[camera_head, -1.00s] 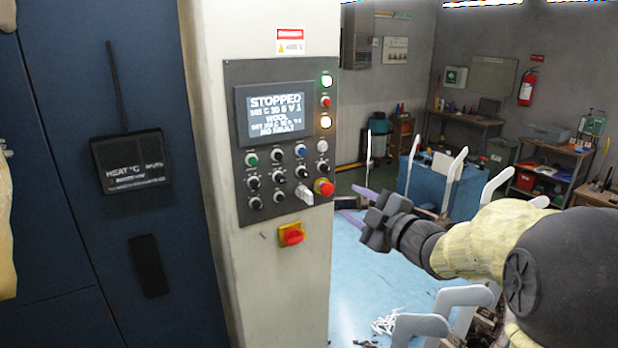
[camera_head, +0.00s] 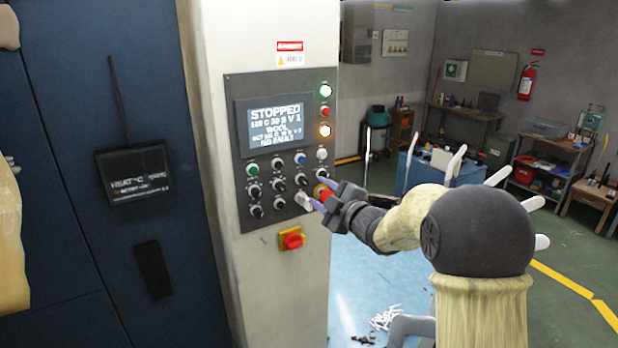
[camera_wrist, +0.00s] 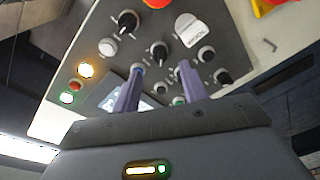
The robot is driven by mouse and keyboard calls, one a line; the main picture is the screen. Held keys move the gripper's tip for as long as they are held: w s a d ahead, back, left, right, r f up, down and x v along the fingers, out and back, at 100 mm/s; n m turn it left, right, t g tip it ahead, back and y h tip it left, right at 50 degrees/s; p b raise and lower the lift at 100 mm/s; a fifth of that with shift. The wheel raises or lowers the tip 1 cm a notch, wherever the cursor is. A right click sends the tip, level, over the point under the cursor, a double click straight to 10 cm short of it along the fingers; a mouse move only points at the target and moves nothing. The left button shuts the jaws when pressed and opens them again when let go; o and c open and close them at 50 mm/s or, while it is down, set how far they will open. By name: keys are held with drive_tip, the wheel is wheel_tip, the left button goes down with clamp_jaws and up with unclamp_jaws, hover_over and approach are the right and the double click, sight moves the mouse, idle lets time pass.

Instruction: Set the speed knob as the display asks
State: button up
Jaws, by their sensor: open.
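The control panel (camera_head: 290,88) is on a pale column. Its display (camera_head: 268,127) reads STOPPED, then roughly "120 C 30 S V 1" and WOOL, a blurred SET line, and NO FAULT. Below are rows of small buttons and black knobs (camera_head: 279,184); their labels are too small to read, so I cannot tell which is the speed knob. My gripper (camera_head: 327,195) is open at the panel's lower right, over the red emergency button (camera_head: 321,190). In the wrist view my gripper's purple fingers (camera_wrist: 160,70) point at the panel, with a black knob (camera_wrist: 158,50) showing between and beyond their tips.
A white tag (camera_head: 303,200) hangs at the panel's lower right; it also shows in the wrist view (camera_wrist: 190,30). A red and yellow switch (camera_head: 291,240) is below the panel. A dark blue machine (camera_head: 90,250) stands left. Workbenches stand far behind, right.

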sight(307, 183)
drive_tip(key=p+x, duration=0.2)
drive_tip(key=x, duration=0.3)
drive_tip(key=shift+w+a, duration=0.25)
drive_tip(key=shift+a, duration=0.05)
drive_tip(key=shift+c, duration=0.4)
clamp_jaws()
